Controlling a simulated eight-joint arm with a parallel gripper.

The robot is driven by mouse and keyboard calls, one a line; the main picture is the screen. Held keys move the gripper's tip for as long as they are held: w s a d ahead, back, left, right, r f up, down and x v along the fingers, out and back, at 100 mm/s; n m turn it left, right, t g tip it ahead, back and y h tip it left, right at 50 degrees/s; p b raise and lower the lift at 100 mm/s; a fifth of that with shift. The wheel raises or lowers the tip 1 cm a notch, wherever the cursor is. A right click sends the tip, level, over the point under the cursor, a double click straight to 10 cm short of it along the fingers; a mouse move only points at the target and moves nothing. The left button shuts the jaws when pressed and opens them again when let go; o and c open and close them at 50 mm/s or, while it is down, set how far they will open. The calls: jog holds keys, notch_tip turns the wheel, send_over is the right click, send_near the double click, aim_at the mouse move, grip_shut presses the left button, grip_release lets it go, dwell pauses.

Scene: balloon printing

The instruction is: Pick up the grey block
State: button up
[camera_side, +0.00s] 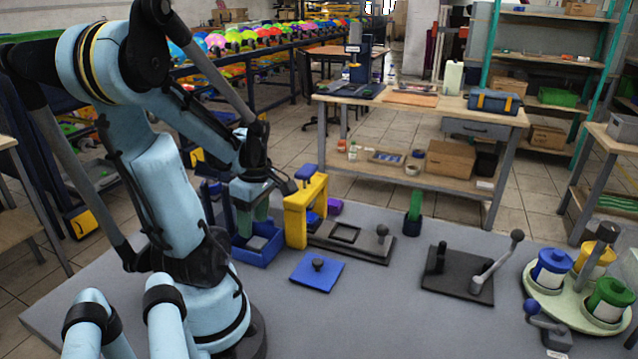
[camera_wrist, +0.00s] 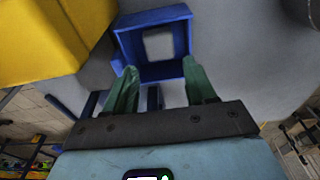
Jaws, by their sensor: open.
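The grey block (camera_wrist: 158,45) sits inside a small blue open box (camera_wrist: 181,38). In the side view, the block (camera_side: 257,243) shows low in the blue box (camera_side: 262,259), beneath my fingers. My gripper (camera_wrist: 160,68) has two green fingers, spread apart with nothing between them. In the wrist view the fingertips lie near the close wall of the box, and the block is beyond them. In the side view my gripper (camera_side: 251,224) points down over the box. The fingers partly hide the box and block there.
A yellow frame (camera_side: 295,222) stands right beside the box; it also fills the wrist view's upper left (camera_wrist: 45,40). A blue plate with a knob (camera_side: 317,272), a dark tray with a knob (camera_side: 350,238) and a dark lever plate (camera_side: 456,274) lie rightward. The table front is clear.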

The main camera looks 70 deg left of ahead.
aim_at(257, 242)
jog(key=shift+w+d+f, duration=0.1)
jog(key=shift+f, duration=0.75)
jog(key=shift+w+d+f, duration=0.1)
jog(key=shift+f, duration=0.75)
jog(key=shift+s+f, duration=0.1)
jog(key=shift+f, duration=0.85)
jog(key=c, duration=0.8)
jog(key=shift+r, duration=0.15)
